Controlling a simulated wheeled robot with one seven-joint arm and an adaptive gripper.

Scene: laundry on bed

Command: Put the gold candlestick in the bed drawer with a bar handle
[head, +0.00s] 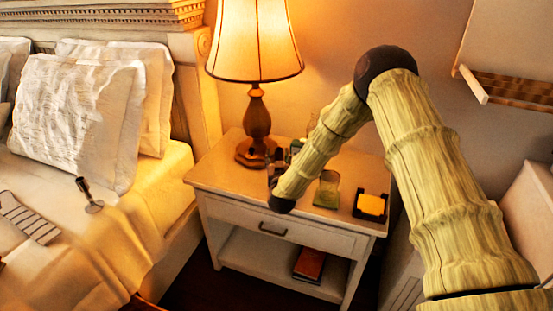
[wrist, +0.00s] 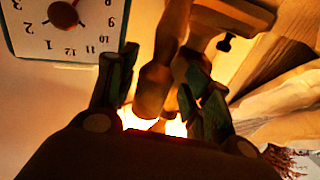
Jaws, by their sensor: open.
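My gripper (wrist: 160,58) is open in the wrist view, one dark finger on each side. A brown turned stem (wrist: 152,92) shows between or behind the fingers; I cannot tell whether it is the gold candlestick or the lamp, nor whether it is touched. No clear gold candlestick shows there. The white nightstand (head: 367,222) beside the bed has a drawer (head: 318,236) with a dark bar handle (head: 272,229). This drawer is shut.
A red book (head: 309,264) lies below. The bed (head: 145,215) holds pillows and a small metallic object (head: 91,196). A clock (wrist: 62,30) shows upside down.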

